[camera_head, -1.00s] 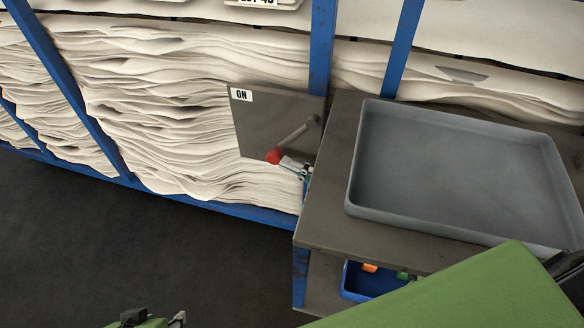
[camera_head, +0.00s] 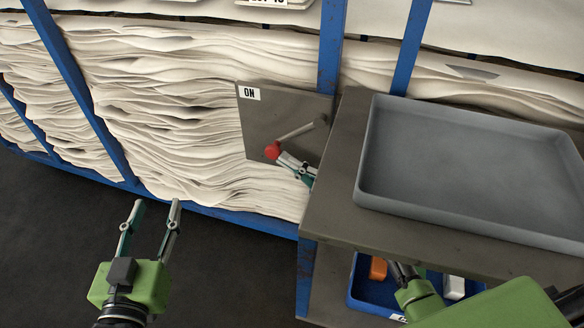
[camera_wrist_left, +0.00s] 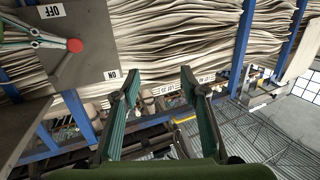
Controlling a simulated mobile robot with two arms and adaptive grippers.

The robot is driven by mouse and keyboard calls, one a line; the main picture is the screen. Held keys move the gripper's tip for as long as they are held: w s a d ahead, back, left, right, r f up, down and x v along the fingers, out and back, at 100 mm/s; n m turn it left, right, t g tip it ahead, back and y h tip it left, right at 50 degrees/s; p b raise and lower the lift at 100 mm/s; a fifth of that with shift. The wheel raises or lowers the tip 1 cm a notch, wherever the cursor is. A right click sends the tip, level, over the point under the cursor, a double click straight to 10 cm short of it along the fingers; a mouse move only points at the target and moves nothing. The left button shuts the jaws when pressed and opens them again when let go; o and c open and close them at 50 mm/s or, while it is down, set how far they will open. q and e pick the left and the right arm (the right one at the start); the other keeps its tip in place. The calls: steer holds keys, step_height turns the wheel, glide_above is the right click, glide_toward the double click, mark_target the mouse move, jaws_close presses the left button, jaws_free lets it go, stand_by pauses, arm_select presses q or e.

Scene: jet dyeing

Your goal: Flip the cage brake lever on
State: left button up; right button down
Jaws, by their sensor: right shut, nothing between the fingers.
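The brake lever (camera_head: 298,133) is a grey rod with a red knob (camera_head: 272,151) on a dark plate (camera_head: 262,118). It slants down-left from its pivot, and the plate's ON label (camera_head: 249,93) is at upper left. The left wrist view shows the red knob (camera_wrist_left: 75,46), the OFF label (camera_wrist_left: 51,11) and the ON label (camera_wrist_left: 112,75). My right gripper (camera_head: 284,160) is shut and empty, its tips against or just beside the knob's lower right; contact is unclear. Its forearm is partly hidden by the table. My left gripper (camera_head: 155,203) is open and empty over the floor.
A table (camera_head: 332,205) with a grey tray (camera_head: 462,218) stands right of the plate, above my right arm. A blue bin (camera_head: 362,290) is on its lower shelf. Blue frame posts (camera_head: 82,95) hold stacked white cloth (camera_head: 175,110). The dark floor at left is clear.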

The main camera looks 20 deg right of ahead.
mark_target(271, 148)
steer(key=shift+w+a+r, duration=0.5)
steer(key=shift+a+r, duration=0.3)
steer(key=shift+a, duration=0.05)
steer(key=shift+w+a+r+p, duration=0.35)
steer(key=shift+a+r, duration=0.1)
steer(key=shift+r, duration=0.15)
steer(key=shift+w+a+r+p, duration=0.3)
steer(key=shift+a+r, duration=0.15)
steer(key=shift+r, duration=0.15)
arm_select(q)
step_height(271, 148, down, 6)
steer(key=s+a+g+y, duration=0.1)
steer(key=s+g, duration=0.1)
steer(key=g, duration=0.1)
steer(key=shift+a, duration=0.2)
arm_select(e)
steer(key=shift+w+a+r, duration=0.1)
steer(key=shift+r, duration=0.05)
arm_select(q)
steer(key=shift+s, duration=0.1)
arm_select(e)
steer(key=v, duration=1.2)
arm_select(q)
steer(key=shift+f, duration=0.1)
